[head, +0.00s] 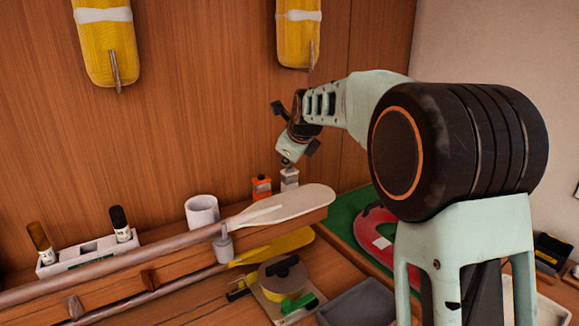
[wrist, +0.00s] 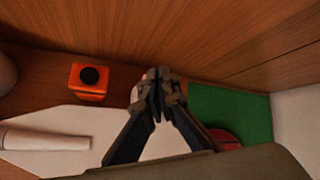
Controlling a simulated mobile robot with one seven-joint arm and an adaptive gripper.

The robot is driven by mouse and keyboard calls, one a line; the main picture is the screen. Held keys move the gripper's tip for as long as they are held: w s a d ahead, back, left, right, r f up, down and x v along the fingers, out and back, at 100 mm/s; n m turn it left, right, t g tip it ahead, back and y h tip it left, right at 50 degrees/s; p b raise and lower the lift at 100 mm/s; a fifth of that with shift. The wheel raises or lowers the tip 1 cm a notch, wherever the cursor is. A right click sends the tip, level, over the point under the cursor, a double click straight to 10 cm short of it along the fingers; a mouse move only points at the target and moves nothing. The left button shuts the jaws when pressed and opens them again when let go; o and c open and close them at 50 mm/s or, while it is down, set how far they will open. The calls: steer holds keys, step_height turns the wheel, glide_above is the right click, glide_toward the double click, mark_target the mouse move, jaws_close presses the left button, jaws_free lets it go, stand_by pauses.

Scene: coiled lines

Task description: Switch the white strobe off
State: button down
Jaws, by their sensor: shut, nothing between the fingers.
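The white strobe (head: 289,180) is a small box with a grey top, standing on the wooden surface by the back wall. An orange strobe (head: 262,186) with a dark top stands just left of it; it also shows in the wrist view (wrist: 89,82). My gripper (head: 286,162) points down directly over the white strobe, with its fingertips at or very near its top; I cannot tell whether they touch. In the wrist view my gripper (wrist: 158,78) is shut and empty, and its fingers hide nearly all of the white strobe.
A pale paddle (head: 300,203) lies in front of the strobes. A white mug (head: 202,211) stands to the left, and a holder (head: 88,255) with two markers is further left. A green mat (head: 345,215) with a red ring-shaped item (head: 376,238) lies right. Yellow floats hang on the wall.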

mark_target(288, 172)
step_height(288, 172, up, 6)
steer(key=p, duration=0.4)
steer(key=shift+p, duration=0.35)
